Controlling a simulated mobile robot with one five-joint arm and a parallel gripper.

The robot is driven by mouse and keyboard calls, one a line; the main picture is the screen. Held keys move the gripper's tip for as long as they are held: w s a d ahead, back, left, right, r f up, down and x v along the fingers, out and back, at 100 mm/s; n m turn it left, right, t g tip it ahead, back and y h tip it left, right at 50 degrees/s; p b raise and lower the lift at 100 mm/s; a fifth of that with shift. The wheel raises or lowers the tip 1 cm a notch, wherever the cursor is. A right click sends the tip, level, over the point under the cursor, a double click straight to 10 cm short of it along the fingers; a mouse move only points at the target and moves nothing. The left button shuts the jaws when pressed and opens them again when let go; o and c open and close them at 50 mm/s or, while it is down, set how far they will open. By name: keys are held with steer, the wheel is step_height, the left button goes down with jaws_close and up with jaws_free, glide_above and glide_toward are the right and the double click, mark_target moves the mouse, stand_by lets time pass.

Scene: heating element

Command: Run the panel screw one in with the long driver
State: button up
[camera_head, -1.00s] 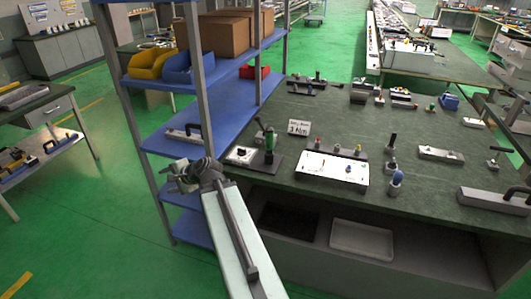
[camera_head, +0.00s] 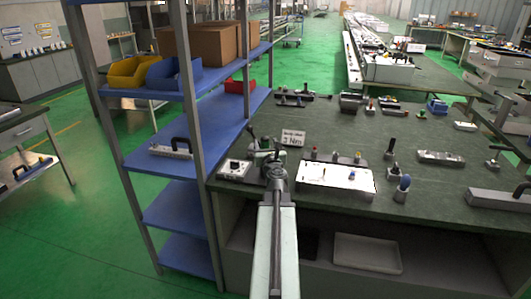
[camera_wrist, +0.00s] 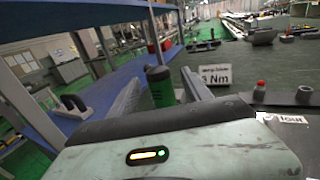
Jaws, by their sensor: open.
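My gripper (camera_head: 275,172) is open at the left end of the green bench. In the wrist view its two fingers (camera_wrist: 158,88) stand on either side of an upright green handle (camera_wrist: 160,87) with a dark top, and the jaws are not closed on it. In the head view my arm partly hides this green tool (camera_head: 264,145). I cannot tell whether it is the long driver. The white panel (camera_head: 345,187) lies to the right of my gripper, with small fittings on top. I cannot make out which is screw one.
A sign reading 3 Nm (camera_head: 292,138) stands just behind the gripper. A rack with several coloured handles (camera_head: 340,158) is behind the panel. A blue-topped tool (camera_head: 401,187) stands to its right. The blue shelf unit (camera_head: 190,145) is close on the left.

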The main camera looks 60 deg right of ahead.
steer(key=x, duration=0.5)
steer(key=shift+f, duration=0.15)
jaws_close()
step_height(320, 180, up, 10)
steer(key=p, duration=0.9)
steer(key=shift+p, duration=0.4)
